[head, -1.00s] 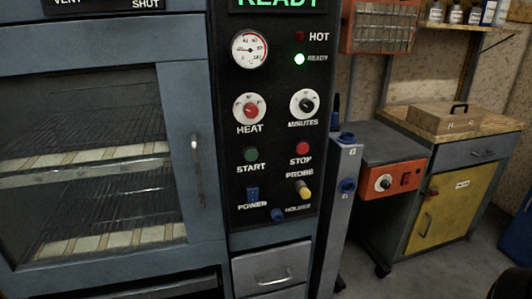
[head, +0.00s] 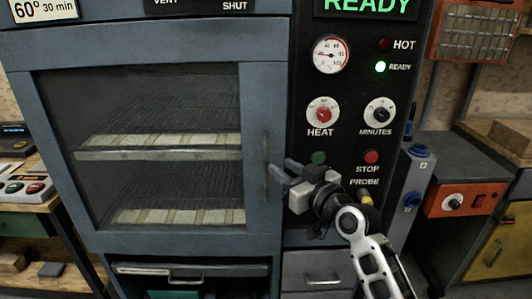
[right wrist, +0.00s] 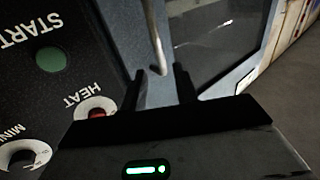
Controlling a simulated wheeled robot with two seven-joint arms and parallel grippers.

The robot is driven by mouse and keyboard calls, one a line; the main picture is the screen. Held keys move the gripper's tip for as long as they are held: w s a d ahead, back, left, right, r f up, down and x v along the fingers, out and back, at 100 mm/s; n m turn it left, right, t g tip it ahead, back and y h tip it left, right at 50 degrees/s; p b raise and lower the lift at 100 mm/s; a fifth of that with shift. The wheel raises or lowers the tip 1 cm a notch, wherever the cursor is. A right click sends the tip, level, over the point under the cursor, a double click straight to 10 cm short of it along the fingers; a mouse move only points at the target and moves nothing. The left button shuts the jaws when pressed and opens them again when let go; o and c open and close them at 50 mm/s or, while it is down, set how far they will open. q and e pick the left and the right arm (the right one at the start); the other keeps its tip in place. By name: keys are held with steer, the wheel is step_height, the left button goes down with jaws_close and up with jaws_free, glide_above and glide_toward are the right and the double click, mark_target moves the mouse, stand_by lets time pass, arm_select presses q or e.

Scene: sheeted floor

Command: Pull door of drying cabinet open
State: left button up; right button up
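The drying cabinet door (head: 250,90) is a blue-grey frame around a glass window and looks closed. Its upright metal handle (head: 266,170) is on the door's right side. My right gripper (head: 279,174) is just right of the handle, its fingers pointing left toward it. In the right wrist view the two dark fingers (right wrist: 159,82) are spread apart, and the handle (right wrist: 153,38) shows ahead, its end near the gap between the tips. I see no grip on it. My left gripper is not in view.
The black control panel (head: 350,100) with knobs and buttons is right of the door, behind my right arm. Drawers (head: 312,270) sit below. A bench (head: 30,200) with a button box stands at left, and an orange unit (head: 462,200) at right.

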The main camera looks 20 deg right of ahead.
mark_target(267, 157)
steer(key=x, duration=0.7)
steer(key=shift+w, duration=0.3)
steer(key=shift+f, duration=0.1)
steer(key=shift+a, duration=0.1)
jaws_close()
